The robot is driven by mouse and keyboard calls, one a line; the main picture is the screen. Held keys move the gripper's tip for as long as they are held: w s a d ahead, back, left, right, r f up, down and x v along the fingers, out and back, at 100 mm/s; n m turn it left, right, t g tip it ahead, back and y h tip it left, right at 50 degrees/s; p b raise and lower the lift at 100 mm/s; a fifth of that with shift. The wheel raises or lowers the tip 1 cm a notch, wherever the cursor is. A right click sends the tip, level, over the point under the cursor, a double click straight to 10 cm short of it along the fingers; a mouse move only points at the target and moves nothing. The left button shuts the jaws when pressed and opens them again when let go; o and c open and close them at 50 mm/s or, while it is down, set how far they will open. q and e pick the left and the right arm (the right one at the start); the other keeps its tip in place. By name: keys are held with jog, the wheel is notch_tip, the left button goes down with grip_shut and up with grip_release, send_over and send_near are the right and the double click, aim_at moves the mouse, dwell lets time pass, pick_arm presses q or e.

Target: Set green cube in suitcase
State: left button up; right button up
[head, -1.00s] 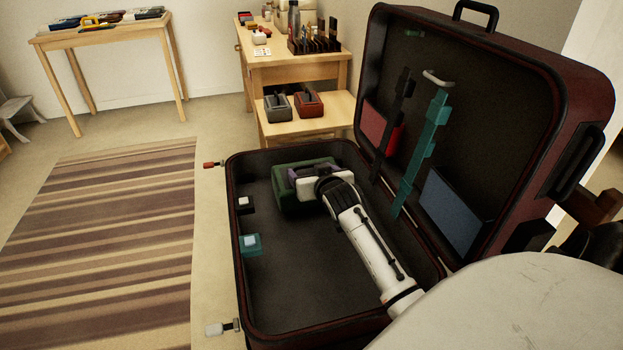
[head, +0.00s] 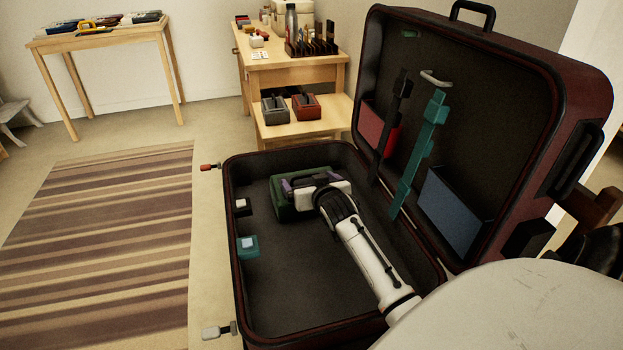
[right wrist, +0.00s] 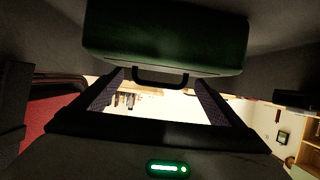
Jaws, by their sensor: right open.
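The green cube (head: 290,208), a soft-looking box with a dark handle, lies in the far left part of the open suitcase's base (head: 290,290). My right gripper (head: 305,182) is at the cube's upper side, and its white body hides part of the cube. In the right wrist view the cube (right wrist: 165,35) fills the top, with its handle (right wrist: 160,78) facing the jaws. The purple-padded fingers (right wrist: 158,98) are spread wide, with an open gap between them. The handle lies near the fingertips, not clamped. My left gripper is not in view.
The raised lid (head: 490,130) holds a red pouch, a blue pouch (head: 453,212) and teal and black straps. A teal block (head: 248,248) sits at the base's left wall. The base floor in front of the cube is clear. Wooden tables stand behind.

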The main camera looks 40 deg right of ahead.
jog(key=p+v, duration=0.3)
jog(key=v, duration=0.9)
